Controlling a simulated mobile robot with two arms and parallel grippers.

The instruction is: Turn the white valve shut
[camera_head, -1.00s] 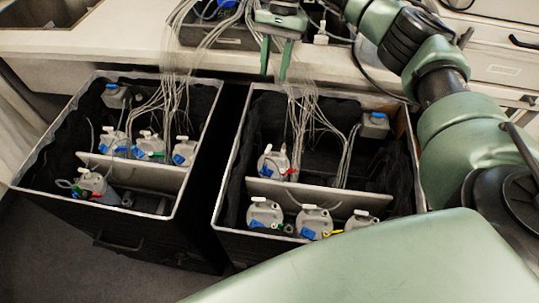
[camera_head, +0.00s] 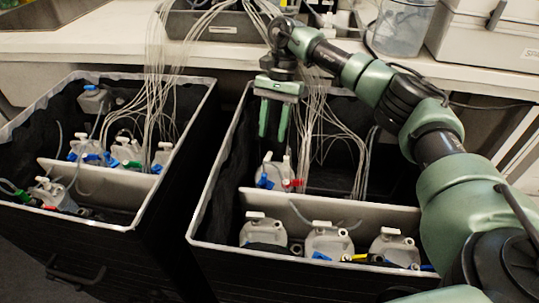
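My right gripper (camera_head: 273,138) points down over the right black bin (camera_head: 205,190). Its two green fingers are apart with nothing visible between them. Just below the fingertips stands a whitish jug (camera_head: 276,172) with white fittings on top, a blue clip on its left and a red one on its right. A small white valve (camera_head: 287,158) sticks up at this jug's top right, a little below and right of the fingers. Other jugs carry similar white tops, so I cannot tell for sure which valve the task names. My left gripper is not in view.
A pale divider (camera_head: 330,212) crosses the bin, with three white-topped jugs (camera_head: 328,240) in front. Thin tubes (camera_head: 315,120) hang from the counter (camera_head: 110,43) beside my gripper. The left bin (camera_head: 205,95) holds several more jugs.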

